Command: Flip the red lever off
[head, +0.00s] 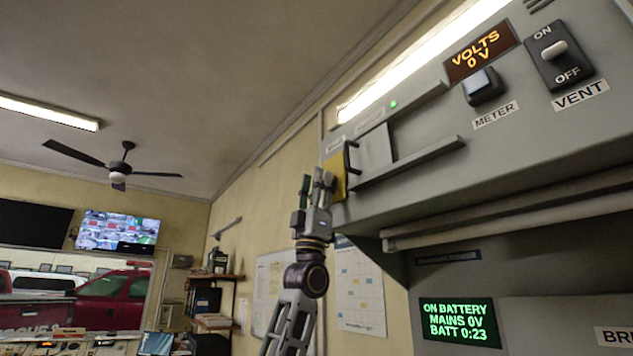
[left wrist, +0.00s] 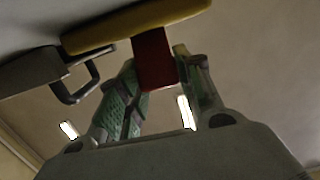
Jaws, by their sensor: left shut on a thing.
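The red lever (left wrist: 153,58) sticks out from a yellow plate (left wrist: 138,26) in the left wrist view. My left gripper (left wrist: 163,82) has its green-padded fingers on either side of the lever and is shut on it. In the head view my left gripper (head: 316,182) is raised to the left end of the console, at the yellow plate (head: 338,178). The lever is hidden there by the fingers. I cannot read any mark for the lever's on or off position. My right gripper is not in view.
A black handle (head: 350,157) on a pale cover (head: 372,150) between two rails sits just right of the yellow plate. The grey console (head: 440,130) also carries a VENT switch (head: 559,53), a METER switch (head: 483,86) and a VOLTS display (head: 481,52). Below, a green screen (head: 459,322) reads ON BATTERY.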

